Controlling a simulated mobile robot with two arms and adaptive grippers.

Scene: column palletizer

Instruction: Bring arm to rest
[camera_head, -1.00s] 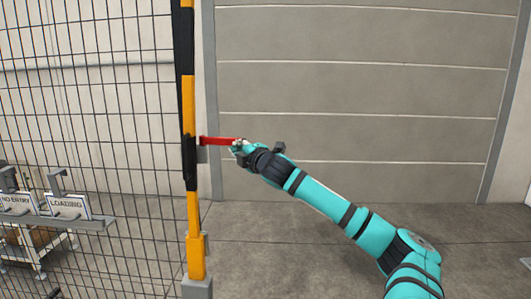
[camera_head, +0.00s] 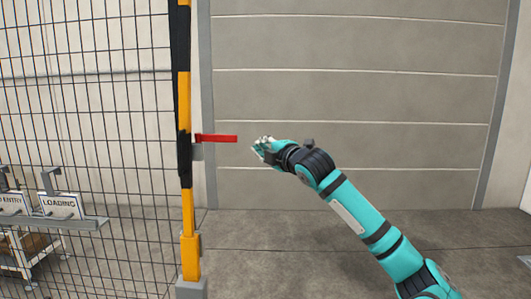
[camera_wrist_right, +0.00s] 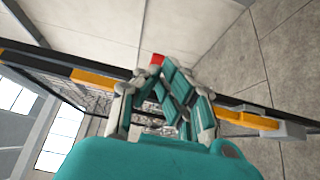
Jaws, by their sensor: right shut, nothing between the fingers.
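My right arm, teal with black bands, comes in from the lower right in the head view. Its gripper (camera_head: 262,150) is in the air to the right of a red handle (camera_head: 217,138), with a gap between them. The gripper is shut and empty. In the right wrist view the gripper fingers (camera_wrist_right: 165,85) fill the middle, and the tip of the red handle (camera_wrist_right: 157,60) shows just past them. My left gripper is not in view.
The red handle sticks out from a yellow and black post (camera_head: 187,215) at the edge of a wire mesh fence (camera_head: 90,110). Behind the fence are a "LOADING" sign (camera_head: 62,207) and a white rack. A grey panelled wall (camera_head: 350,100) stands behind; the floor (camera_head: 270,250) between is clear.

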